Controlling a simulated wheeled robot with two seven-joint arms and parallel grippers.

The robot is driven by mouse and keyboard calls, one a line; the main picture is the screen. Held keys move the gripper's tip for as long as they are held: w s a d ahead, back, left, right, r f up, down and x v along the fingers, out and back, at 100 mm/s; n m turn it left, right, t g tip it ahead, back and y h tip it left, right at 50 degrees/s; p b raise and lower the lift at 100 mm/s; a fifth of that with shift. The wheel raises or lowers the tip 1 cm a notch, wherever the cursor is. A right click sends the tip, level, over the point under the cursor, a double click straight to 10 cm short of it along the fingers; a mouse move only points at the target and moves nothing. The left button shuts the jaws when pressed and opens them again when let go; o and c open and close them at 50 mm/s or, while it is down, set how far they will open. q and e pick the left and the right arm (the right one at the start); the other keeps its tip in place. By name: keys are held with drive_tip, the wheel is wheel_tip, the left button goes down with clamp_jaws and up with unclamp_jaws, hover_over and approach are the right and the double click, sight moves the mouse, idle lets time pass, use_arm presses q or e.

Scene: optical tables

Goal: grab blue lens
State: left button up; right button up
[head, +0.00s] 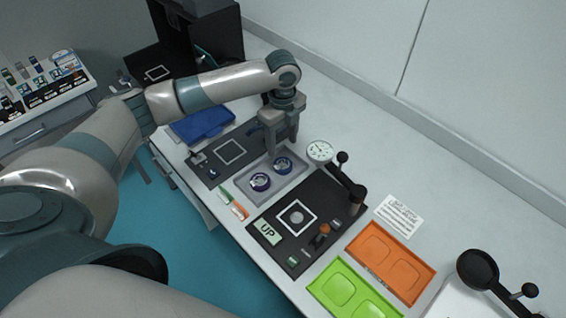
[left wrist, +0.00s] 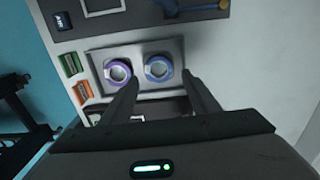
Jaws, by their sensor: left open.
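The blue lens (head: 283,165) sits in the grey tray (head: 248,187) at its far right side. In the left wrist view the blue-ringed lens (left wrist: 158,81) lies between and just beyond my fingertips. A second lens with a purple-blue ring (head: 260,182) sits beside it, and it also shows in the left wrist view (left wrist: 117,72), left of my left finger. My left gripper (head: 281,146) is open and empty, pointing down above the blue lens, with the fingers apart from it. My right gripper is not in view.
A black board with an UP label (head: 268,232) and a black post stand nearer. A round white dial (head: 320,152) stands close right of the tray. Green (head: 338,285) and orange (head: 400,262) trays lie nearer. A blue case (head: 203,124) lies behind.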

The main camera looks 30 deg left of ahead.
sight(282, 164)
use_arm(q)
drive_tip(key=shift+f, duration=1.15)
drive_tip(key=shift+f+p, duration=0.1)
drive_tip(key=shift+p, duration=0.2)
drive_tip(key=shift+s+f, duration=0.1)
drive_tip(key=shift+f, duration=0.2)
wheel_tip(282, 164, down, 3)
drive_tip(key=shift+s+d+f+p, duration=0.1)
drive_tip(key=shift+s+p, duration=0.05)
drive_tip(key=shift+p, duration=0.85)
drive_tip(key=shift+f, duration=0.65)
drive_tip(key=c, duration=0.8)
drive_tip(key=shift+r, duration=0.1)
drive_tip(key=shift+c, duration=0.2)
